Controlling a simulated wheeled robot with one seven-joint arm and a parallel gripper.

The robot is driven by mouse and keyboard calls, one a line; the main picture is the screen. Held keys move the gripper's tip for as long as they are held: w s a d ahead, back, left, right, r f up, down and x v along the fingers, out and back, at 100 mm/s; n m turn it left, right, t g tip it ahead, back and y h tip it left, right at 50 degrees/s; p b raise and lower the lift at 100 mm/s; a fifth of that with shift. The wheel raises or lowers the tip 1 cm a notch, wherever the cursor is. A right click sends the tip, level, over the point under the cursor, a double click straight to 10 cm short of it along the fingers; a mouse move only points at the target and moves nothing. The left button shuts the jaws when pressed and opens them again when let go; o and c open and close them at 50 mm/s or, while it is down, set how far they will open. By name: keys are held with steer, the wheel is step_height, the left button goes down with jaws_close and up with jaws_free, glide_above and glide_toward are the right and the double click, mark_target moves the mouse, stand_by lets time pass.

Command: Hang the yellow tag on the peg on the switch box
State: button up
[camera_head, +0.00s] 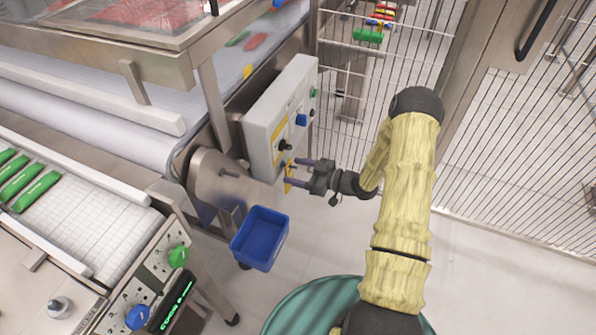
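The grey switch box (262,125) stands at the centre, with buttons and knobs on its right-hand face. The narrow yellow tag (288,186) is upright at the lower end of that face, below a black knob. My gripper (293,171) comes in from the right, its two purple fingers spread apart with their tips at the tag. The fingers look open, one near the tag's upper part and one lower down. The peg cannot be made out clearly; the tag and fingertips cover that spot. I cannot tell whether the tag hangs on it.
A blue bin (260,238) hangs below the box. A conveyor with green packets (28,185) and a control panel (160,285) lie at left. A wire mesh fence (500,150) stands behind and right of my arm. Open floor lies below my gripper.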

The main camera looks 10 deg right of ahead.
steer(key=p+v, duration=0.1)
steer(key=v, duration=1.6)
steer(key=shift+d, duration=0.2)
steer(key=shift+s, duration=0.1)
